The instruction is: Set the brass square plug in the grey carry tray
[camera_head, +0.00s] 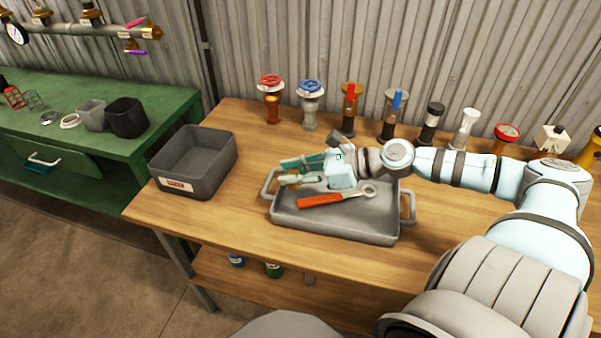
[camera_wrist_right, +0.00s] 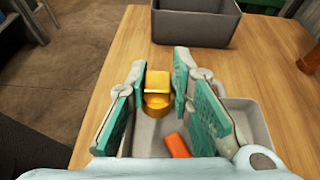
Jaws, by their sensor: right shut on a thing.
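The grey carry tray (camera_head: 335,226) is a shallow tray with a handle at each end, on the wooden bench. Its wall also shows in the right wrist view (camera_wrist_right: 257,125). My right gripper (camera_head: 297,172) is over the left part of the tray, pointing left. In the right wrist view its green-padded fingers (camera_wrist_right: 159,85) are shut on the brass square plug (camera_wrist_right: 157,92), which has a square head and a round lower body. I cannot tell whether the plug touches the tray floor. My left gripper is not in view.
An orange-handled wrench (camera_head: 322,200) lies in the tray near the gripper. A dark grey bin (camera_head: 193,165) stands left of the tray. Several valves line the back, including a red-wheeled one (camera_head: 271,100). Bare wood lies between bin and tray.

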